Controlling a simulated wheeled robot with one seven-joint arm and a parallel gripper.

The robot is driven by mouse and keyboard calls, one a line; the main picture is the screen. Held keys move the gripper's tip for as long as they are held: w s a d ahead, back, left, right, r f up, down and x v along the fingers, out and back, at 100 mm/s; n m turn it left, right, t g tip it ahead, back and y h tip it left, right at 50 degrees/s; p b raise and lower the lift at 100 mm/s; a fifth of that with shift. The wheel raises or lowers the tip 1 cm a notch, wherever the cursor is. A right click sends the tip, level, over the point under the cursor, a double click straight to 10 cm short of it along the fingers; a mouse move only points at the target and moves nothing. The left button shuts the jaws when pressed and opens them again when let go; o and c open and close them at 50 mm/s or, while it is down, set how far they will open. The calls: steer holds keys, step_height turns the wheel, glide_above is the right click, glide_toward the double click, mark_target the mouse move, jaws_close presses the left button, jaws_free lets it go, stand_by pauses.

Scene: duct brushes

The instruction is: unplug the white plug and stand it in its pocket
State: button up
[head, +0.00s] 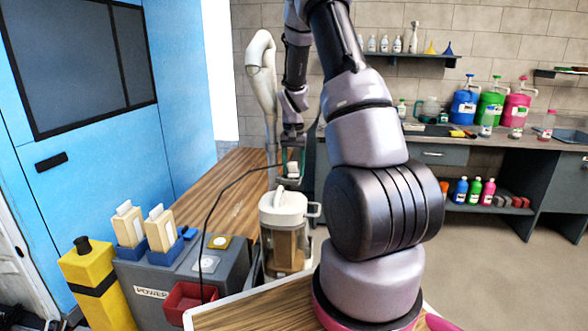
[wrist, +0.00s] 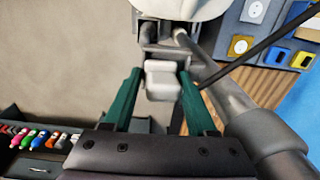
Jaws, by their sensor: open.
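My gripper (head: 291,168) hangs above the white-lidded canister in the head view. In the wrist view its two green fingers (wrist: 161,85) are open, one on each side of a pale white-grey block (wrist: 162,82), which looks like the white plug. It also shows small and pale at my gripper in the head view (head: 292,169). A black cable (head: 232,190) runs from near the red tray up to the plug area. What the plug sits in is partly hidden. I cannot tell whether the fingers touch it.
The canister (head: 284,208) and a pale hose pipe (head: 262,80) stand close by. A grey POWER box (head: 150,292) carries a white socket (head: 207,264), a yellow socket (head: 219,242) and blue holders with beige blocks. A red tray (head: 190,299) is in front. The wooden top (head: 225,190) behind is mostly bare.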

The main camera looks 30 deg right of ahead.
step_height(320, 180, up, 16)
stand_by(0.7)
steer(key=shift+s+f, duration=0.1)
stand_by(0.3)
